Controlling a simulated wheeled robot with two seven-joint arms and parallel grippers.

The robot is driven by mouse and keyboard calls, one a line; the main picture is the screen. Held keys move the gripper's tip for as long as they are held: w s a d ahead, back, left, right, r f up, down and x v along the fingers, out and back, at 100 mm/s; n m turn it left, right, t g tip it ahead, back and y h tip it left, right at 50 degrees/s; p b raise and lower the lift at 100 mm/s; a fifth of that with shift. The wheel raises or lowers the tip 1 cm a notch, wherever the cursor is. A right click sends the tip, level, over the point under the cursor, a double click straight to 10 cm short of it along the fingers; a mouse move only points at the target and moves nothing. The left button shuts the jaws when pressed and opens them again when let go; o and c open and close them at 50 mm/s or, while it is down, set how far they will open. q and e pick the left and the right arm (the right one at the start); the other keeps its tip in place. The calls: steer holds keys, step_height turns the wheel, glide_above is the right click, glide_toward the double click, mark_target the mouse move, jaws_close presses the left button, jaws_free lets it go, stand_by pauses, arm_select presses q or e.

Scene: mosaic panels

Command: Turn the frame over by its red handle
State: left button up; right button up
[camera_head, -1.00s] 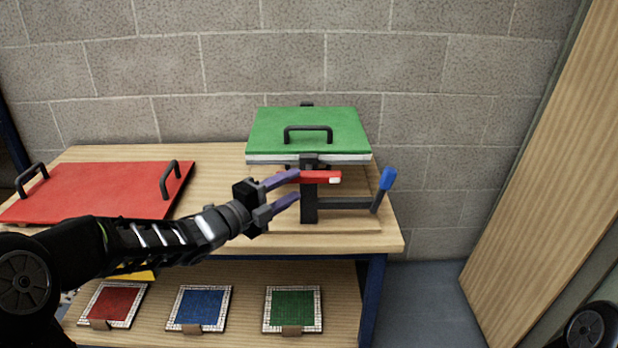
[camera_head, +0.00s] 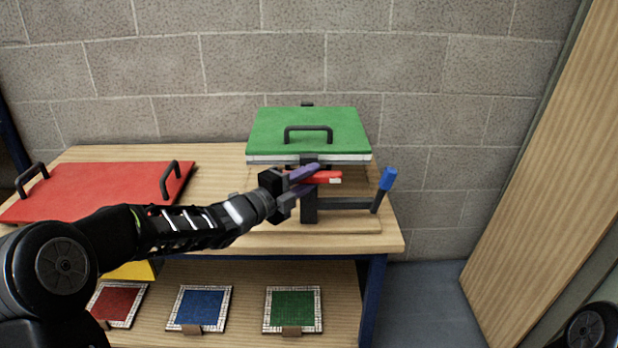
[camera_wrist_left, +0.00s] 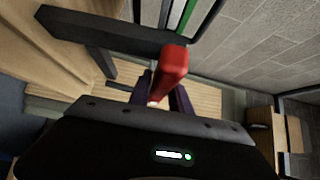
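The frame is a flat panel with a green top (camera_head: 345,121) and a black grip, level on a stand above the table. Its short red handle (camera_head: 327,177) sticks out below the front edge. My left gripper (camera_head: 312,178) is at this handle, its purple fingers on either side. In the left wrist view the red handle (camera_wrist_left: 173,68) lies between the fingers (camera_wrist_left: 163,95); I cannot tell whether they are pressed on it. The lower finger is partly hidden in the head view. My right gripper is not in view.
A blue-tipped lever (camera_head: 388,179) stands just right of the stand. A red panel (camera_head: 95,192) with two black grips lies at the left of the table (camera_head: 225,160). Red, blue and green mosaic panels (camera_head: 292,309) rest on the lower shelf. A brick wall stands behind.

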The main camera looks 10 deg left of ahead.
arm_select(q)
jaws_close()
stand_by(1.0)
